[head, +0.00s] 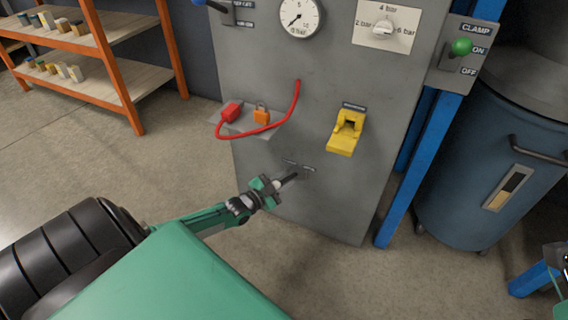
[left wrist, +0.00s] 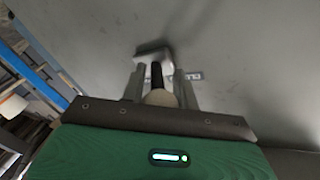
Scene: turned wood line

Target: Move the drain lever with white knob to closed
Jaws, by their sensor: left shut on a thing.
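The drain lever sits low on the grey panel (head: 330,215), just under small dark labels. In the left wrist view its white knob (left wrist: 160,97) lies between my gripper fingers, and its dark shaft (left wrist: 156,74) runs to a mount (left wrist: 152,52) on the panel. My left gripper (head: 277,187) is shut on the lever at its knob end; it also shows in the left wrist view (left wrist: 160,88). The label text is too small to read, so the lever's marked position cannot be told.
Above the lever are a yellow device (head: 346,133), a small shelf with a red block (head: 231,112) and orange padlock (head: 261,114), and a red cable (head: 296,100). A green-knobbed clamp lever (head: 461,47) and blue drum (head: 490,165) stand right. The floor at left is clear.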

